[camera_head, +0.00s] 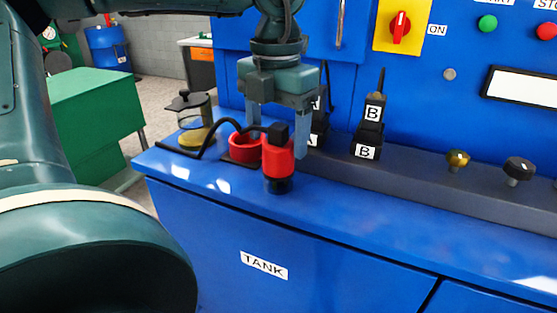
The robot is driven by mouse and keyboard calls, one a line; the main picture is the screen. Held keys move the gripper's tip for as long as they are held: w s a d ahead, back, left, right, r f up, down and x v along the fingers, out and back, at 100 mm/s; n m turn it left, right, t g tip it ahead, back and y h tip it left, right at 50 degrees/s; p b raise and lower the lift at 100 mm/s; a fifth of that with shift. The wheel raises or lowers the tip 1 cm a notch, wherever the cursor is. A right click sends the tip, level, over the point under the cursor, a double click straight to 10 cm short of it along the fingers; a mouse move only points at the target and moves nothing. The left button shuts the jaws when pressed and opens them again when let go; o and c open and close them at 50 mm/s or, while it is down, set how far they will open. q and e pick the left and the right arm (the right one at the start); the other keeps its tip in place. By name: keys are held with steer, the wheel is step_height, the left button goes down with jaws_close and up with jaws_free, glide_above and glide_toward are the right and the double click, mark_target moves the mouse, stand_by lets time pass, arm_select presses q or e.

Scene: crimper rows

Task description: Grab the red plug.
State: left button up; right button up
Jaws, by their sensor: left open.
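The red plug (278,158) with a black lower end and a black cap is near the front edge of the blue machine top. A black cable runs left from its cap. My left gripper (278,134) points down with its fingers apart, one at each side of the plug's upper part in this view. I cannot tell whether the fingers touch it or stand behind it. A red ring-shaped socket (245,148) sits just left of the plug. My right gripper is not in view.
A glass jar with yellow contents (194,122) stands left of the socket. Black connectors marked B (368,137) and A (318,120) stand behind, on a grey ledge. A brass knob (457,160) and a black knob (518,170) are at right. The blue top (400,205) is clear at front right.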

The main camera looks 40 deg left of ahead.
mark_target(278, 155)
arm_select(q)
steer(key=f, duration=0.4)
steer(key=shift+d+f, duration=0.2)
steer(key=shift+c, duration=0.2)
steer(key=shift+r, duration=0.1)
steer(key=c, duration=1.2)
